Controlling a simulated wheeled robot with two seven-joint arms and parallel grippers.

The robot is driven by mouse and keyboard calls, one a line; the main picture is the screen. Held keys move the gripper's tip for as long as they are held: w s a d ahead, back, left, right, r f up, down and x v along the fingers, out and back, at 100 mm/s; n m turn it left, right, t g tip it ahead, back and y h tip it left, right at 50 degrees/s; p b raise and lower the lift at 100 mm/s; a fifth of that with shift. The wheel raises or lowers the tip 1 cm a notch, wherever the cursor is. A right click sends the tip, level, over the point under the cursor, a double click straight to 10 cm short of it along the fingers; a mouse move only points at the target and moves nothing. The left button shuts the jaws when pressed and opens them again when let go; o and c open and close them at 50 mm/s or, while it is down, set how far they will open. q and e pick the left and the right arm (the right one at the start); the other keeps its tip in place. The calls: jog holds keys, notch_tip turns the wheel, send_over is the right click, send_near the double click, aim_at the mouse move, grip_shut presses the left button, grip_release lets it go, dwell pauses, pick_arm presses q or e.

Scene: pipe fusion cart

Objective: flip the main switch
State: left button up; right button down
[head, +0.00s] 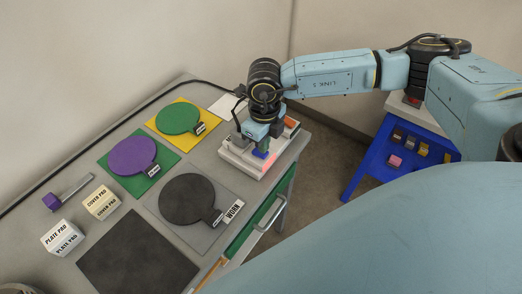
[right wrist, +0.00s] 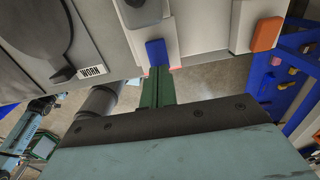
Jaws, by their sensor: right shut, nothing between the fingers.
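A pale control box (head: 237,160) sits at the right end of the grey cart top. No readable label tells which is the main switch. My right gripper (head: 263,147) points down over the box, with its shut, empty green fingers (right wrist: 156,80) right by the blue switch. I cannot tell whether they touch it. My left gripper is not in view.
Coloured mats with green, purple and dark round plates lie on the cart (head: 215,82), the dark plate (head: 187,199) by a WORN tag. Two pad boxes (head: 101,202) stand at left. A blue table (head: 372,165) with small blocks stands at right. A dark cable runs along the wall.

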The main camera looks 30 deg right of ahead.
jog(key=shift+f+b, duration=0.65)
jog(key=shift+f, duration=0.15)
jog(key=shift+r, duration=0.1)
jog(key=shift+r+p, duration=0.5)
jog(key=shift+r, duration=0.05)
jog(key=shift+r+p, duration=1.85)
jog(key=shift+r, duration=1.1)
jog(key=shift+f, duration=0.1)
